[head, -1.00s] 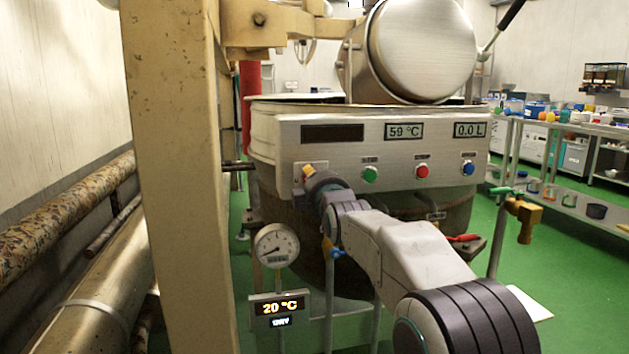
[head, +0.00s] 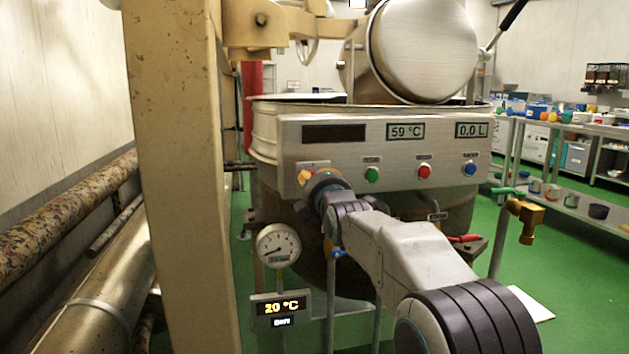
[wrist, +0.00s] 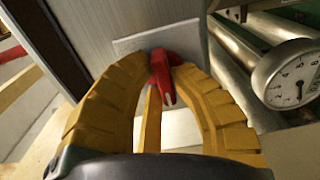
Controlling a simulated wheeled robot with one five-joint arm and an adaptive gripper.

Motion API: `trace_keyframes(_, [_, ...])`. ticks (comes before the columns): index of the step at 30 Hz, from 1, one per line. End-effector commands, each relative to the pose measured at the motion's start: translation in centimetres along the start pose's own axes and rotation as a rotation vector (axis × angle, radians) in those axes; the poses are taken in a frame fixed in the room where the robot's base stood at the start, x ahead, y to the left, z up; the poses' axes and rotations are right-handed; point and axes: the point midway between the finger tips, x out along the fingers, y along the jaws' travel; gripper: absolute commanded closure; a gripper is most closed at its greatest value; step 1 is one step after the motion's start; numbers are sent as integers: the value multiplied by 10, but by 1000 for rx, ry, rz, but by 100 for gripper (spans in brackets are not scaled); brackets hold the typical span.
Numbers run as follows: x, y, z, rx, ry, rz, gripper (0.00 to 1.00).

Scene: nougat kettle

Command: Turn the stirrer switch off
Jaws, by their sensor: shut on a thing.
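The kettle's metal control panel (head: 380,150) faces me in the head view. My gripper (head: 305,177) is at the panel's lower left, over a small switch plate that it mostly hides. In the wrist view, a red switch lever (wrist: 162,76) stands out from its pale plate (wrist: 190,36). My gripper (wrist: 160,62) has its yellow fingers around this red lever, with the tips closed on it. The switch's labels cannot be read.
Green (head: 371,174), red (head: 424,172) and blue (head: 470,170) buttons sit to the right on the panel. A round gauge (head: 279,246) and a 20 °C display (head: 281,308) stand below. A beige post (head: 180,170) stands close on the left.

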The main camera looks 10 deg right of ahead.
Motion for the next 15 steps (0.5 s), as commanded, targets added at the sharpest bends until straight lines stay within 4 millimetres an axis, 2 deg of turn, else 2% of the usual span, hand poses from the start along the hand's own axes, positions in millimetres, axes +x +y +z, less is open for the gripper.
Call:
trace_keyframes(10, [0, 1, 0, -3, 0, 2, 100])
trace_keyframes(11, [0, 1, 0, -3, 0, 2, 78])
trace_keyframes(15, [0, 0, 0, -2, 0, 1, 65])
